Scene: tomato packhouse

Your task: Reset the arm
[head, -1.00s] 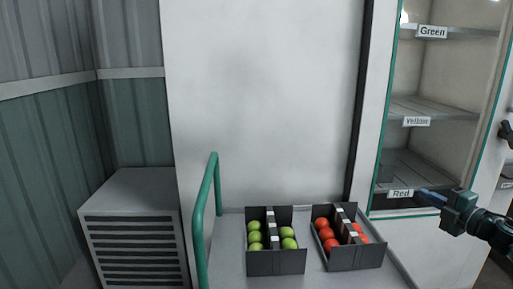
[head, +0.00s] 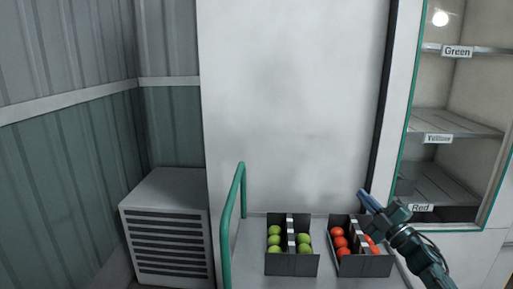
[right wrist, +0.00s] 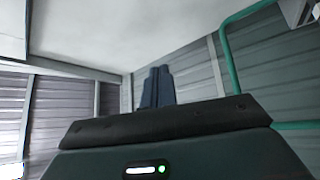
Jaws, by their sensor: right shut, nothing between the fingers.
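My right gripper (head: 366,199) comes in from the right in the head view. It is shut and empty, above the right side of the crate of red tomatoes and in front of the white wall panel. In the right wrist view its closed blue fingers (right wrist: 157,88) point up toward the corrugated wall and ceiling, with nothing between them. My left gripper is in neither view.
A grey crate of green tomatoes (head: 291,265) and a grey crate of red tomatoes (head: 364,266) stand on a cart with a green handle (head: 230,220). A shelf cabinet (head: 440,125) labelled Green, Yellow and Red stands right. A vented grey box (head: 168,225) is left.

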